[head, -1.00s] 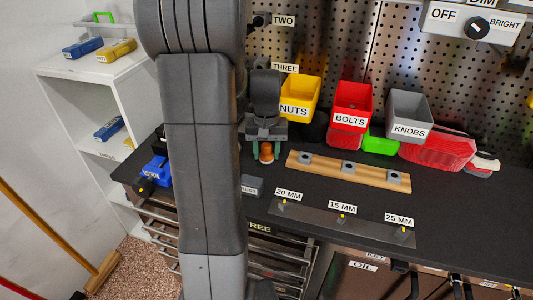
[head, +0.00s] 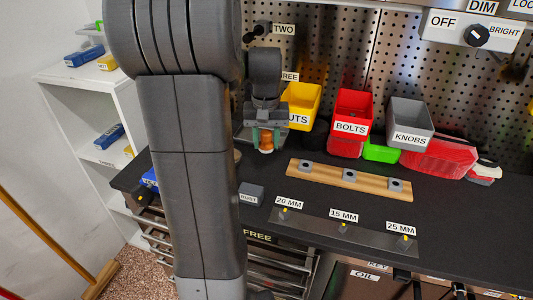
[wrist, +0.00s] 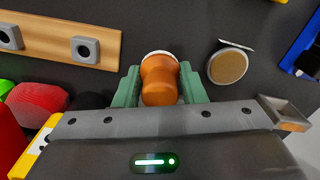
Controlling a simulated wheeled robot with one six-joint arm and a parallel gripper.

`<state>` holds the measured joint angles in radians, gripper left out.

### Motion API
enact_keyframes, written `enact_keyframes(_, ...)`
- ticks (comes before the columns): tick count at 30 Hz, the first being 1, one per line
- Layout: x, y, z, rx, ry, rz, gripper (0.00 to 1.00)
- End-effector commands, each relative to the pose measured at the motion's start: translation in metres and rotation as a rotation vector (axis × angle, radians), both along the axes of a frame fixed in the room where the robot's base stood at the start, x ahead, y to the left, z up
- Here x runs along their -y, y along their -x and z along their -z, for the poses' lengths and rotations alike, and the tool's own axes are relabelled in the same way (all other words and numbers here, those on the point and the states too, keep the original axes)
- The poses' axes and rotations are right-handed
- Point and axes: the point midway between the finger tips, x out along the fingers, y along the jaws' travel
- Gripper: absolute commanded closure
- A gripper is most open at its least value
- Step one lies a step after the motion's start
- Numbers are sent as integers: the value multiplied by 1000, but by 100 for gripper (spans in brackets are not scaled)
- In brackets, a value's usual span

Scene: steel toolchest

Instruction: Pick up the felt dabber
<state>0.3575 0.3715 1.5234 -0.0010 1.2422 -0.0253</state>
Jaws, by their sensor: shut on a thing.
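The felt dabber (head: 266,143) has an orange-brown rounded handle and sits between the green fingers of my gripper (head: 265,136) in the head view. In the wrist view the dabber (wrist: 160,82) is upright between the two fingers of my gripper (wrist: 161,86), with a white edge showing at its far end. The fingers touch it on both sides, so my gripper is shut on it. It appears a little above the dark bench top; its lower end is partly hidden.
A wooden strip (head: 325,174) with grey blocks lies to the right. Yellow (head: 304,95), red (head: 351,108) and grey (head: 407,117) bins stand behind. A round tan-topped tin (wrist: 228,67) lies close beside the dabber. A grey block (head: 251,194) sits in front.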

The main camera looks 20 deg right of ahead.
Motion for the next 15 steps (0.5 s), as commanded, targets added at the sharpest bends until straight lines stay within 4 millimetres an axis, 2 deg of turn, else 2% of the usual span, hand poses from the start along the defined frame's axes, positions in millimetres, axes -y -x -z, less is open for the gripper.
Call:
enact_keyframes(2, -11, 15, 5, -4, -3, -2, 85)
enact_keyframes(15, -75, 98, 5, -1, -1, -4, 85)
